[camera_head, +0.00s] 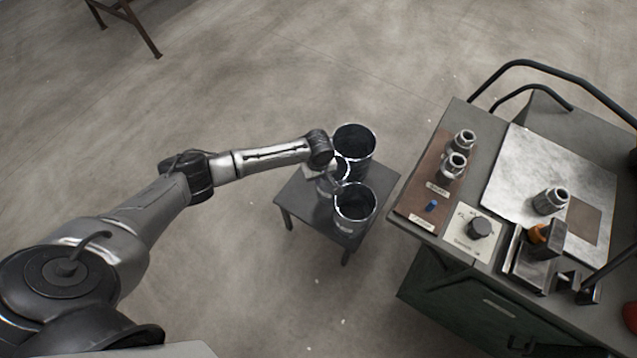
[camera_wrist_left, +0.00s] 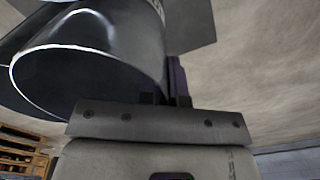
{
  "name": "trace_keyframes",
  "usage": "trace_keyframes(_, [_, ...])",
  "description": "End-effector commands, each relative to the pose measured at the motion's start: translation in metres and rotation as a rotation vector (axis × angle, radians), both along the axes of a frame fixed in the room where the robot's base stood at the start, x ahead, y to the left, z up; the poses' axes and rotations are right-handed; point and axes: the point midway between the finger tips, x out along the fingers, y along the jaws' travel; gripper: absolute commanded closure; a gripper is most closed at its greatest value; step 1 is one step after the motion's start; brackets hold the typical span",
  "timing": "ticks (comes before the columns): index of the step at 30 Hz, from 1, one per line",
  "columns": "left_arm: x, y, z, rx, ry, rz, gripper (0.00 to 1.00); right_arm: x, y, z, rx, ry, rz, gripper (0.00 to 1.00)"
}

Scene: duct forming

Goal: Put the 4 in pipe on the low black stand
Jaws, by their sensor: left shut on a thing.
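A low black stand (camera_head: 299,199) stands on the floor in the middle of the head view. I cannot read which one is the 4 in pipe. My left gripper (camera_head: 338,187) reaches in from the left and is shut at the near left rim of the front pipe. The left wrist view shows a large pipe (camera_wrist_left: 110,60) close against the fingers (camera_wrist_left: 178,82). Whether the front pipe touches the stand is unclear.
A green workbench (camera_head: 440,290) stands close on the right. A brown frame leg (camera_head: 140,35) is at upper left. Floor left of the stand is clear.

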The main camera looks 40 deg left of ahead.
Motion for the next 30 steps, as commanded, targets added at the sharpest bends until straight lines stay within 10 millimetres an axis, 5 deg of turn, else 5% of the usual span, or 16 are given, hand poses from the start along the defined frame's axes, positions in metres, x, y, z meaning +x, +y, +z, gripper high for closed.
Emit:
trace_keyframes(9, [0.0, -0.001, -0.038, -0.001, 0.0, -0.001, 1.0, 0.0, -0.001, -0.023, -0.002, 0.001, 0.002, 1.0])
trace_keyframes(23, [0.0, 0.0, -0.043, 0.0, -0.001, 0.001, 1.0, 0.0, -0.003, -0.021, -0.011, 0.001, 0.007, 1.0])
trace_keyframes(30, [0.0, 0.0, -0.043, 0.0, 0.001, 0.0, 0.72, 0.0, -0.002, -0.021, -0.008, 0.001, 0.005, 1.0])
